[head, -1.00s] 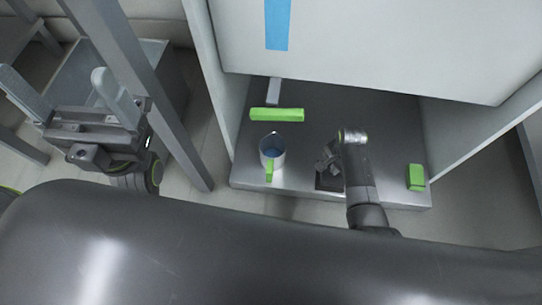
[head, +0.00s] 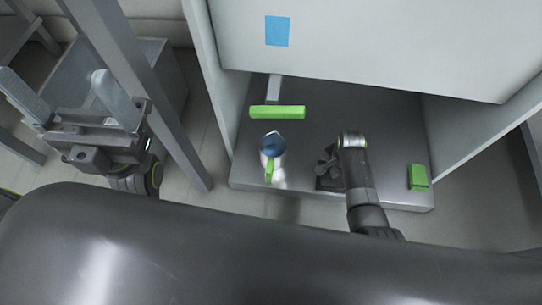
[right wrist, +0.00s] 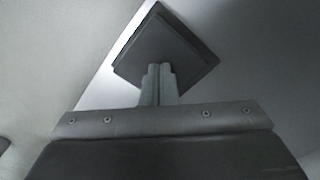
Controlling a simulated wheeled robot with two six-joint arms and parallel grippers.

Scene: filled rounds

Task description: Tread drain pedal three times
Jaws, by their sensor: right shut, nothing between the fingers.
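The drain pedal appears to be a dark square plate (head: 326,184) on the grey metal base; it also shows in the right wrist view (right wrist: 168,42). My right gripper (head: 324,168) is shut and empty, with its fingertips over the plate. In the right wrist view the shut fingers (right wrist: 158,76) overlap the plate's near edge; I cannot tell whether they press on it. A jug (head: 270,160) with a green handle stands upright left of the pedal with blue liquid high inside. My left gripper (head: 66,92) is open and empty at the far left.
A white cabinet panel (head: 370,50) with a blue patch (head: 277,31) overhangs the metal base (head: 380,120). A green bar (head: 277,112) lies behind the jug, and a green block (head: 418,177) sits at the base's right. A grey post (head: 150,100) stands beside my left gripper.

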